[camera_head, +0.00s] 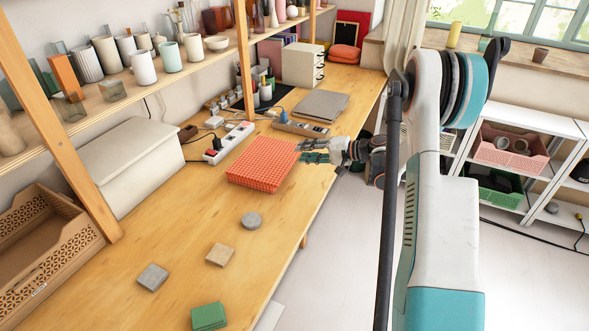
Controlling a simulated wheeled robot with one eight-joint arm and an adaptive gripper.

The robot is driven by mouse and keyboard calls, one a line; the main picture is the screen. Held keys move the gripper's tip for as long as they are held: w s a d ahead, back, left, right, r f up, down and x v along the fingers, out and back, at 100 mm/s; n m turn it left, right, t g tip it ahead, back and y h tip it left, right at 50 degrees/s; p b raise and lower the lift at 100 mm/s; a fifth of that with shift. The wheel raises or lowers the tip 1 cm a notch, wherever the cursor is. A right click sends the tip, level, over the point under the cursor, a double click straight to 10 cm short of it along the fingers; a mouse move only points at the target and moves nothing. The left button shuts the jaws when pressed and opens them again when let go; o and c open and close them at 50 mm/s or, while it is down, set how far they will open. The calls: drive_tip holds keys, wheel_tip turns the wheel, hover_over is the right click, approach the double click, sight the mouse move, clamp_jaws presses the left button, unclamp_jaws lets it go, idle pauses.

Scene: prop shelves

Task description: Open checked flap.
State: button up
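A flat red block with a checked pattern (262,164) lies shut on the wooden tabletop, near the middle of the view. Its checked top is the only checked surface I see; I cannot make out a hinge or a seam. My gripper (309,152) is at the right end of the checked block, low over the table and pointing left. Its fingertips are close to the block's right edge. I cannot tell whether they touch it, and the fingers are too small to show how far apart they are.
Power strips (228,143) and a grey closed laptop-like slab (317,106) lie behind the block. A shelf post (244,60) stands behind.

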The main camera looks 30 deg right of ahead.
drive_tip(key=s+d+f, duration=0.1)
drive_tip(key=d+f, duration=0.1)
drive_tip(key=f, duration=0.1)
drive_tip(key=s+d+f+t+y, duration=0.1)
drive_tip(key=s+d+f, duration=0.1)
drive_tip(key=d+f, duration=0.1)
drive_tip(key=s+d+f+t+y+b, duration=0.1)
drive_tip(key=d+f, duration=0.1)
drive_tip(key=f, duration=0.1)
drive_tip(key=shift+s+d+m, duration=0.15)
drive_tip(key=shift+d+m, duration=0.15)
drive_tip(key=shift+d, duration=0.1)
drive_tip(key=shift+t, duration=0.3)
drive_tip(key=b+x, duration=0.4)
drive_tip(key=x, duration=0.9)
drive_tip(key=shift+a+f, duration=0.1)
clamp_jaws()
